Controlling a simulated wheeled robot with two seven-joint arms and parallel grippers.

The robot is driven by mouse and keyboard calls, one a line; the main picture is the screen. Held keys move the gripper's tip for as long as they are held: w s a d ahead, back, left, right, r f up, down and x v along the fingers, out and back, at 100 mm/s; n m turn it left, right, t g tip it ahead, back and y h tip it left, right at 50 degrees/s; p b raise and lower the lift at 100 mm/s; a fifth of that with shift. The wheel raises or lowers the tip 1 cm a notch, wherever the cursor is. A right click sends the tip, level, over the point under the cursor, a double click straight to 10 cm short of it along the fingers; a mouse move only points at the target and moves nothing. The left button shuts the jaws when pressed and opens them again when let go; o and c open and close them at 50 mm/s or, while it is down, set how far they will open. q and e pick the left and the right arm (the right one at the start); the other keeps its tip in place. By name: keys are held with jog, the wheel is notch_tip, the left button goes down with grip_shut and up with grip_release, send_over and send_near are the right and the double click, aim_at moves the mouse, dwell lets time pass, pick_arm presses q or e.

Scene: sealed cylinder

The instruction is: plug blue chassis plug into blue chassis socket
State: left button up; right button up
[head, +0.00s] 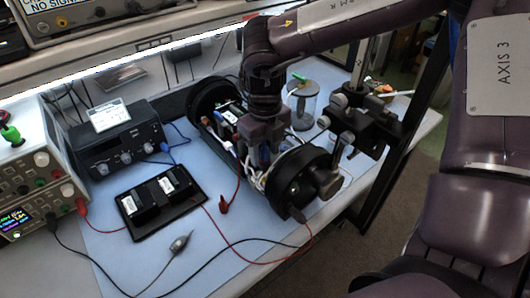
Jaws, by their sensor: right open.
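My right gripper (262,148) comes down over the middle of an open cylindrical chassis with black round end plates (297,178). Its fingers point down among the wires and boards inside and are open. A small bluish patch shows by the fingers, but I cannot tell whether it is the blue chassis plug or the blue chassis socket. Both are too small or hidden behind the gripper to make out. White wires (262,181) bunch near the front end plate. My left gripper is not in view.
A black tray (183,211) with two labelled black blocks lies left of the chassis. A probe (180,243) and red and black cables cross the blue mat. Bench instruments (118,140) line the left.

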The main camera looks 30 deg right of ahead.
aim_at(266, 146)
jog(key=shift+b, duration=0.35)
dwell(0.6)
jog(key=shift+c, duration=0.4)
grip_shut()
jog(key=shift+r, duration=0.2)
jog(key=shift+r+p, duration=1.75)
jog(key=shift+r, duration=1.1)
jog(key=shift+d+f, duration=0.1)
